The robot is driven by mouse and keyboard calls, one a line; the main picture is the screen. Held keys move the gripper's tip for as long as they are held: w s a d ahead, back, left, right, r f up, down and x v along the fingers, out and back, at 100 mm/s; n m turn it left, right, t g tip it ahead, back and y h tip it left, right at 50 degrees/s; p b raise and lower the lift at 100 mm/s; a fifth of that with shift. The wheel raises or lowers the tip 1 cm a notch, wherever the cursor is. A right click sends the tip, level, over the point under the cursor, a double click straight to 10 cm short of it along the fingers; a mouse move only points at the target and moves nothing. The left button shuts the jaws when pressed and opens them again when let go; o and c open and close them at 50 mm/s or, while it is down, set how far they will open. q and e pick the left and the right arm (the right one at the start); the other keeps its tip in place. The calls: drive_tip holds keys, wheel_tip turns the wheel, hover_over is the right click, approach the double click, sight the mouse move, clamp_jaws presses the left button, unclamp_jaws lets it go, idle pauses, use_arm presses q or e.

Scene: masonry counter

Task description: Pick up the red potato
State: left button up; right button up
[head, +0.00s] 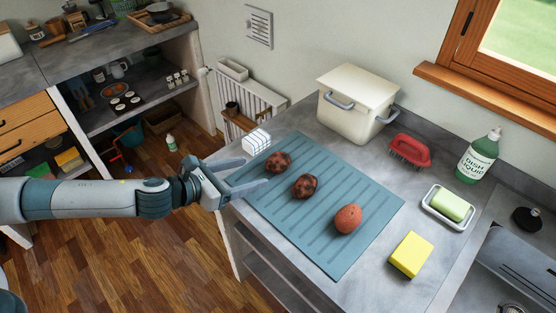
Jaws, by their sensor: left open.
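Three roundish items lie in a slanting row on a blue ribbed mat (290,235) on the grey counter. The nearest, at the right end, is an evenly reddish, speckled red potato (348,219). The other two are dark red-brown and blotchy: a middle one (304,186) and a far one (278,162). My left gripper (256,172) is open and empty at the mat's left edge. Its fingers point right, towards the far blotchy item, with a small gap before it. The red potato is farther off to the right. My right gripper is not in view.
A white wire-like block (256,141) stands close behind my left gripper. A cream lidded box (357,103), red brush (409,151), green dish liquid bottle (478,157), soap dish (447,208) and yellow sponge (411,255) surround the mat. A sink (520,265) lies at right.

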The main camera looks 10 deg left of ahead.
sight(268, 167)
use_arm(q)
drive_tip(key=shift+p+x, duration=0.45)
drive_tip(key=shift+x, duration=2)
drive_tip(key=shift+w, duration=0.1)
drive_tip(key=shift+w+d+p, duration=0.15)
drive_tip(key=shift+w+p, duration=0.05)
drive_tip(key=shift+p, duration=0.1)
drive_tip(key=shift+p+x, duration=0.7)
drive_tip(key=shift+x, duration=1.6)
drive_tip(key=shift+f, duration=0.1)
drive_tip(key=c, duration=1.2)
